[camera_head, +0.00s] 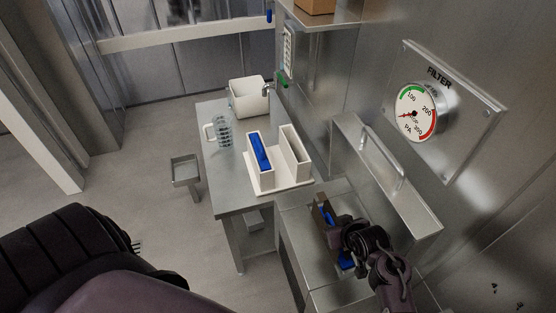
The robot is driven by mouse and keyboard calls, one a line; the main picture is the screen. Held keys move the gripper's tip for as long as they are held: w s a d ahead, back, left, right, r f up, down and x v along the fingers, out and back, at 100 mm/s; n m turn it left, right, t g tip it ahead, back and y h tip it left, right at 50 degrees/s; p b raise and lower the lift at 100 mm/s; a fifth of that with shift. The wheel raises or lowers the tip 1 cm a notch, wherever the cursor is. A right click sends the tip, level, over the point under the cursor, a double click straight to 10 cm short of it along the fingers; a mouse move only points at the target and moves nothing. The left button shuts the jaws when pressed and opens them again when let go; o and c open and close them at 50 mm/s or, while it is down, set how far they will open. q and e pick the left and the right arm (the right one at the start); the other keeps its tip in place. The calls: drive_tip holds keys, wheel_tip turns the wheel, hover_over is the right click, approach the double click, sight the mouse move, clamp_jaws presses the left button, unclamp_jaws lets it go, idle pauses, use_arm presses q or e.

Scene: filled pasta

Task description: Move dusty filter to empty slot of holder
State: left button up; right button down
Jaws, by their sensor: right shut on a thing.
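The dusty filter (323,214) is a brown-grey block with blue parts, in or just above the open metal filter box on the right. My right gripper (347,238) is shut on it and hides part of it. How far it sits inside the box I cannot tell. The white holder (273,183) stands on the metal table. Its left slot holds a clean blue filter (260,152); its right slot (294,150) looks empty. My left arm shows at the lower left, but its gripper is out of view.
The box's lid (385,172) with a handle stands open behind my right gripper. A pressure gauge (413,113) is on the wall. A glass jug (222,131) and a white basin (247,97) stand beyond the holder on the table (233,200).

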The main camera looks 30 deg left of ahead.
drive_tip(key=shift+r+p, duration=0.5)
drive_tip(key=shift+r, duration=0.05)
idle(0.6)
